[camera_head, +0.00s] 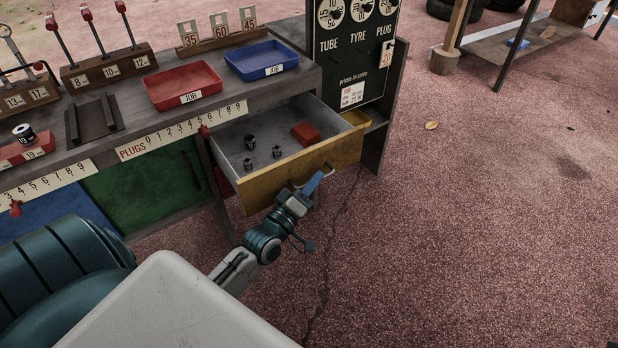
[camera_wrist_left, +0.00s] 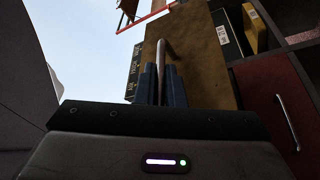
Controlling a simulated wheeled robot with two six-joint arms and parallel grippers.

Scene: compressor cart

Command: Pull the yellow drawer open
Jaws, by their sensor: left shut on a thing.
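The yellow drawer (camera_head: 262,188) stands pulled out from the workbench in the head view, its inside open to view. Several small dark sockets and a red block (camera_head: 305,133) lie in it. My left gripper (camera_head: 318,184) is at the right part of the drawer's front, shut on the drawer's handle (camera_head: 327,171). In the left wrist view the two blue fingers (camera_wrist_left: 161,85) close on the upright-looking handle bar (camera_wrist_left: 161,52) against the yellow-brown drawer front (camera_wrist_left: 195,60). My right gripper is not in view.
The workbench top holds a red tray (camera_head: 183,84), a blue tray (camera_head: 261,60) and tool racks. A black price board (camera_head: 350,45) stands at the bench's right end. A green panel (camera_head: 140,185) is left of the drawer. Open reddish floor (camera_head: 460,230) lies to the right.

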